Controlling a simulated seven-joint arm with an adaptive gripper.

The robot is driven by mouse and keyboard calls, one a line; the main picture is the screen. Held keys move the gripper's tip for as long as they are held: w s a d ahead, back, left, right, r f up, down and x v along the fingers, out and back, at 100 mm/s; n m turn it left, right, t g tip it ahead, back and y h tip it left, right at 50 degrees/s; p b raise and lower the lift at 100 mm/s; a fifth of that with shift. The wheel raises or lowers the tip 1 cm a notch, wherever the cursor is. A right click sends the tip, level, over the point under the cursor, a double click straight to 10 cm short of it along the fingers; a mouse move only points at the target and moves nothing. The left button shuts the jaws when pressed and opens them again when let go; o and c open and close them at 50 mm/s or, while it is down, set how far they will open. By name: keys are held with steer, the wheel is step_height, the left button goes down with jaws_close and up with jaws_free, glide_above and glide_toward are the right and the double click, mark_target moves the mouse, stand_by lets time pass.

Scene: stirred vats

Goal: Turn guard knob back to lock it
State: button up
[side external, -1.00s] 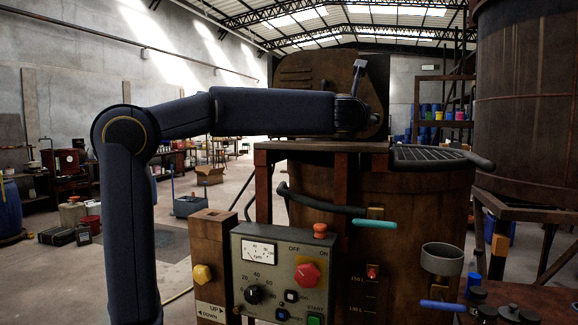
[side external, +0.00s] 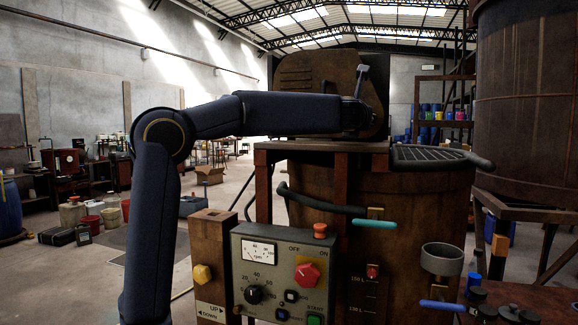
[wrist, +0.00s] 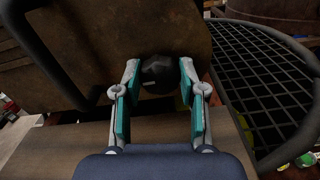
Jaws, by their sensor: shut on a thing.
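The guard knob (wrist: 158,78) is a dark, faceted knob on a rusty brown metal face, seen in the wrist view. My gripper (wrist: 159,68) has its two grey fingers with teal pads on either side of the knob, shut on it. In the side external view my arm reaches across to the rusty housing (side external: 300,82) above the vat (side external: 420,200). The knob is hidden there, and the fingers cannot be made out clearly. How far the knob is turned cannot be told.
A black mesh grille (side external: 428,155) lies on the vat top, right of the gripper; it also shows in the wrist view (wrist: 262,75). A control box (side external: 283,270) and a teal-handled valve (side external: 375,224) are below. A large tank (side external: 525,90) stands at right.

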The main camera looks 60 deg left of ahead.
steer(key=c, duration=0.5)
steer(key=shift+m, duration=0.3)
steer(key=m, duration=0.3)
steer(key=shift+m, duration=0.3)
steer(key=m, duration=0.3)
steer(key=shift+m, duration=0.3)
steer(key=m, duration=0.5)
steer(key=shift+m, duration=2.5)
